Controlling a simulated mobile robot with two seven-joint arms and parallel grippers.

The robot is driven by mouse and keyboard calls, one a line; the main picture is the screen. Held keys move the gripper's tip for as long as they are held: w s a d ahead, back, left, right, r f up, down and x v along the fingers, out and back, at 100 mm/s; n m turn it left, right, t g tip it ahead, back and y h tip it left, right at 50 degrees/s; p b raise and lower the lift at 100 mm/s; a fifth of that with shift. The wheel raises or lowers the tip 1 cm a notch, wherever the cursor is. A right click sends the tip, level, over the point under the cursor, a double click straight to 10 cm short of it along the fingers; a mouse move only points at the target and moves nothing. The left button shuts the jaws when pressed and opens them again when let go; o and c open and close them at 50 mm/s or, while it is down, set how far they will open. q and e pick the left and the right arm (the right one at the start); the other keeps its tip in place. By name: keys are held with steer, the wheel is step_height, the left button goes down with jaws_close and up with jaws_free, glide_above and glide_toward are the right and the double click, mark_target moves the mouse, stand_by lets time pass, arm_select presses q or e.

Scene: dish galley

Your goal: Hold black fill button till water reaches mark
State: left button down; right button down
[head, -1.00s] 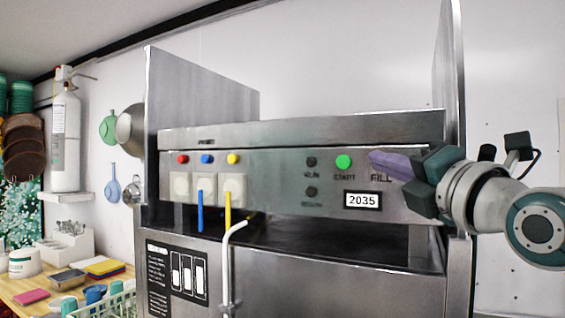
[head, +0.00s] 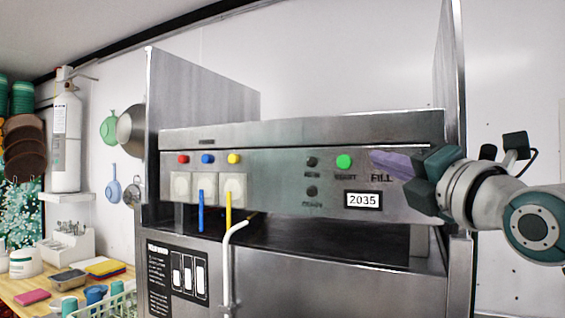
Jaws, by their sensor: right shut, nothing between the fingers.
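The steel dish machine's control panel (head: 290,190) faces me. The word FILL (head: 381,178) is printed at its right; the button by it is not visible, with my right gripper in front of that area. My right gripper (head: 374,160) is shut and empty, its purple fingertips pointing left at the panel just above the FILL label. I cannot tell whether the tips touch the panel. A green button (head: 344,161) and two small dark buttons, the upper one (head: 311,161) above the lower (head: 312,191), sit left of it. The water and its mark are not visible. My left gripper is not in view.
A bent white pipe (head: 229,265) stands before the machine. Red (head: 183,159), blue (head: 208,158) and yellow (head: 233,158) knobs are at the panel's left. A counter (head: 35,288) with tubs and sponges is at lower left. A steel side plate (head: 453,120) stands close behind my right wrist.

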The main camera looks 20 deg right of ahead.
steer(key=shift+w+d, duration=0.25)
steer(key=shift+d, duration=0.1)
stand_by(0.5)
stand_by(0.7)
stand_by(1.0)
steer(key=shift+a, duration=0.1)
stand_by(0.4)
steer(key=shift+s+a, duration=0.55)
steer(key=shift+a, duration=0.05)
steer(key=shift+s+a+p, duration=1.05)
steer(key=shift+s+a, duration=0.6)
steer(key=shift+a, duration=0.25)
